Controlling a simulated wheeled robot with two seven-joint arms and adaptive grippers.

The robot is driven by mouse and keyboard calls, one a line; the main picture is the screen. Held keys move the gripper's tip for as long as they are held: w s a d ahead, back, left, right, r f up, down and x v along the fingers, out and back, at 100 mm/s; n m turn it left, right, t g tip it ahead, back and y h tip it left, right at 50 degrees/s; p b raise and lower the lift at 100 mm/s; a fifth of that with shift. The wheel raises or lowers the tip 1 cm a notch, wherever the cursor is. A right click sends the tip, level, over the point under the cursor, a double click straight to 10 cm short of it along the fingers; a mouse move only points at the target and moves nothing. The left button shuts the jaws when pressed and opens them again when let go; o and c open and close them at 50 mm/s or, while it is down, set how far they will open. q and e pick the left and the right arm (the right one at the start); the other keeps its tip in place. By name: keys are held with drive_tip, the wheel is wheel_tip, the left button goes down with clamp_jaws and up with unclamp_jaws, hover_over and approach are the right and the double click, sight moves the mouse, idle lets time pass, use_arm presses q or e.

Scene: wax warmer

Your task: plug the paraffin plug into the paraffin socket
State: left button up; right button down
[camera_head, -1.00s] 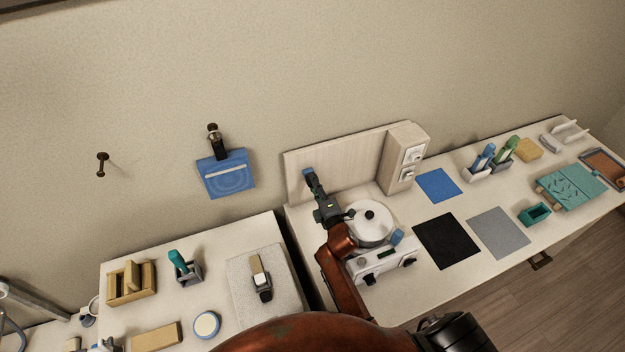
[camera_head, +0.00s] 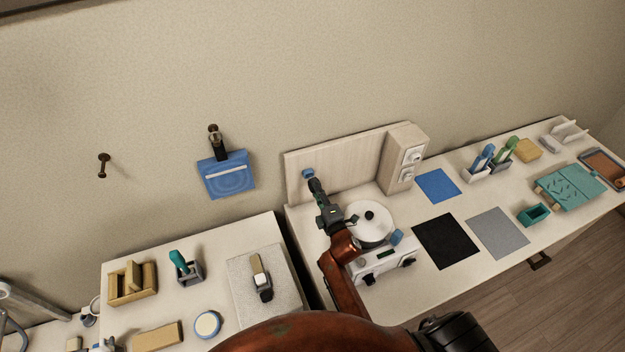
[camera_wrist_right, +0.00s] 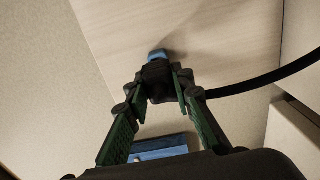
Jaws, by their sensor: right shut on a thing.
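My right gripper (camera_head: 316,190) is shut on the dark plug (camera_wrist_right: 158,82). The right wrist view shows the plug between the two green-sided fingers, with a black cable (camera_wrist_right: 255,82) running off to the right. A small blue piece (camera_wrist_right: 158,55) sits at the far end of the plug. In the head view, this blue piece (camera_head: 307,174) lies against the pale wood panel, with the dark tip just below and right of it. Whether it is the paraffin socket, and whether the plug is inside or only touching it, I cannot tell. My left gripper is out of view.
The white warmer (camera_head: 371,222) stands under my right arm. A pale box with white outlets (camera_head: 404,158) stands at the panel's right. A blue pouch (camera_head: 226,175) hangs on the wall.

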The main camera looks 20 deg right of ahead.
drive_tip(key=shift+s, duration=0.25)
drive_tip(key=s+p, duration=0.1)
drive_tip(key=s, duration=0.5)
drive_tip(key=shift+a, duration=0.2)
drive_tip(key=shift+s+r+p, duration=0.1)
drive_tip(key=shift+p, duration=0.25)
